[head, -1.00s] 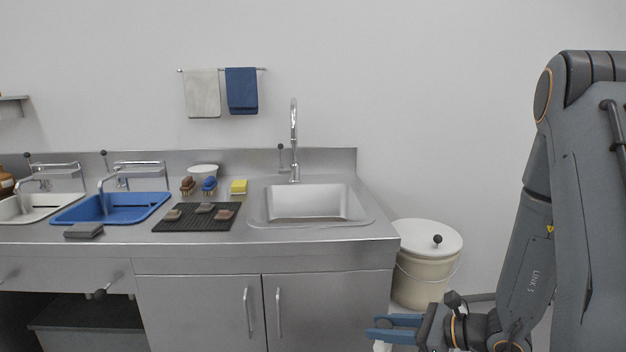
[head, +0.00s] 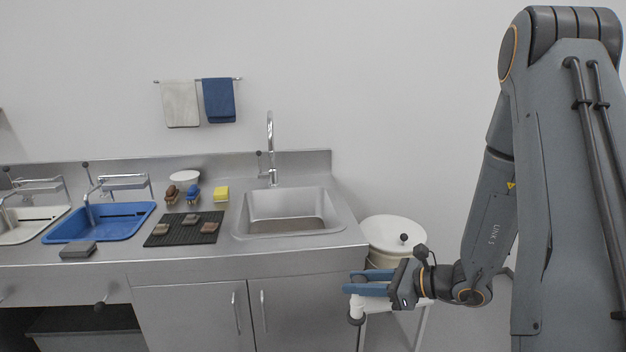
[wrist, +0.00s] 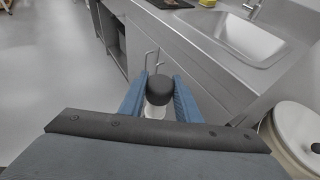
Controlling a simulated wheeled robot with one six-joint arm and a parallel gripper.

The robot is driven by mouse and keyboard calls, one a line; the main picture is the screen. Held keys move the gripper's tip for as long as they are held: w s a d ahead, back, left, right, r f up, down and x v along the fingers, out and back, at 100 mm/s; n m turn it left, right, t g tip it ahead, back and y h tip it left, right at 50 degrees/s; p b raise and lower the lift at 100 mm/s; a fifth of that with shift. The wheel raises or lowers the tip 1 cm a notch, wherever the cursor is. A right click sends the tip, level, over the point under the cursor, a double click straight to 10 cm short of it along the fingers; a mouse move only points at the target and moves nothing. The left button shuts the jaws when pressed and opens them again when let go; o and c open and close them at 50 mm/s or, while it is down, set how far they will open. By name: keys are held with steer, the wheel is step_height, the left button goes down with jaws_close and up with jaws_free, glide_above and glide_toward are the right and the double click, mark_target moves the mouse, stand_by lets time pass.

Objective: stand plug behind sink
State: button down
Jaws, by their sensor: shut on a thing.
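My gripper (head: 352,282) has blue fingers and is shut on the plug, a white piece with a dark round end (head: 356,306). In the wrist view the plug (wrist: 159,92) sits between the two fingers, dark cap showing above a pale body. It is held clear of the counter, in front of its right end. The steel sink (head: 290,212) is set in the counter, left of and beyond my gripper. A tall faucet (head: 270,150) stands on the strip behind it, with a small dark-knobbed lever beside it.
A lidded white bucket (head: 392,235) stands right of the counter, close behind my gripper. Left of the sink lie a dark mat (head: 160,238) with sherd-like pieces, brushes, a yellow sponge (head: 221,194) and a blue basin (head: 100,222). The counter's front edge lies between gripper and sink.

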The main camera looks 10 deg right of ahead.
steer(key=w+r+m+t+h, duration=0.1)
steer(key=w+r, duration=0.8)
steer(key=w, duration=0.5)
steer(key=w+r+m+t+h, duration=0.1)
steer(key=w+r+m, duration=0.1)
steer(key=w+r, duration=0.8)
steer(key=w, duration=0.5)
steer(key=shift+d+r+t+h, duration=0.15)
steer(key=shift+d+t+h, duration=0.15)
steer(key=shift+d, duration=0.05)
